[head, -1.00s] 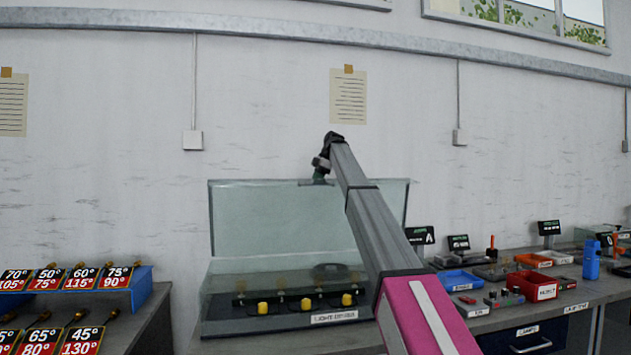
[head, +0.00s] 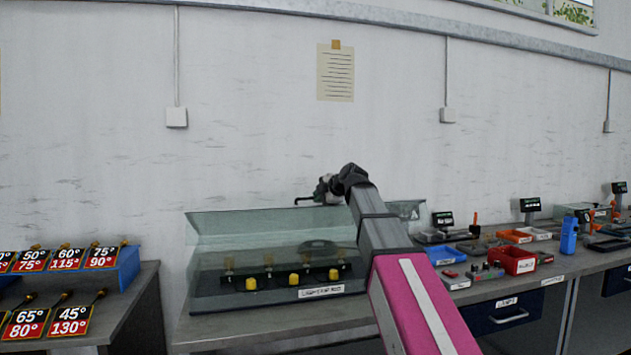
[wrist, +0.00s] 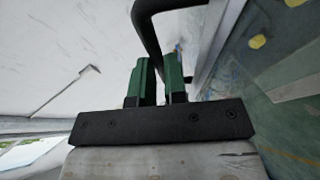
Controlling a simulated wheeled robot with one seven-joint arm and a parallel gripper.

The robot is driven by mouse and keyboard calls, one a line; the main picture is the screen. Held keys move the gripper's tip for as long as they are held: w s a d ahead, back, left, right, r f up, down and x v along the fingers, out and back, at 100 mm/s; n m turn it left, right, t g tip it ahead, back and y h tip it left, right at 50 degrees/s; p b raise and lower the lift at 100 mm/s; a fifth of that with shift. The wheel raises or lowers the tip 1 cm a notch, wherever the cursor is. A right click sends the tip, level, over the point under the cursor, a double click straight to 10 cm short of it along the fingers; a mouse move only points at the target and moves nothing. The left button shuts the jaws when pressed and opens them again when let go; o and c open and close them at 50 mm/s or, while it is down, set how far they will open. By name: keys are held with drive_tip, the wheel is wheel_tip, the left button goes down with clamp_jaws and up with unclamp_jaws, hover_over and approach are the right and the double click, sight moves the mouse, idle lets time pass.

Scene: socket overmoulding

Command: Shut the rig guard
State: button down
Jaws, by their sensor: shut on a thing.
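The rig guard (head: 262,227) is a clear, greenish panel hinged over the dark test rig (head: 220,292) on the bench. It is partly lowered, tilted over the rig and not flat down. My gripper (head: 322,192) is at the guard's upper edge, shut on the dark guard handle (head: 303,201). In the wrist view the green fingers (wrist: 160,80) close around the bent black bar of the handle (wrist: 147,32). The rig has several yellow knobs (head: 293,278) on its front and a white label. My arm hides the right part of the guard.
A blue rack with angle cards (head: 128,262) stands on the left bench. To the right are a red bin (head: 512,260), a blue tray (head: 446,256), small displays and a blue bottle (head: 569,234).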

drive_tip(key=s+f, duration=0.3)
drive_tip(key=f, duration=0.5)
drive_tip(key=s+d+f, duration=0.1)
drive_tip(key=s+f, duration=0.2)
drive_tip(key=f, duration=0.5)
drive_tip(key=shift+d+t+y, duration=0.3)
drive_tip(key=shift+t, duration=0.1)
drive_tip(key=c, duration=1.2)
unclamp_jaws()
drive_tip(key=shift+o, duration=0.2)
drive_tip(key=v, duration=1.1)
drive_tip(key=shift+r, duration=0.2)
drive_tip(key=shift+w, duration=0.1)
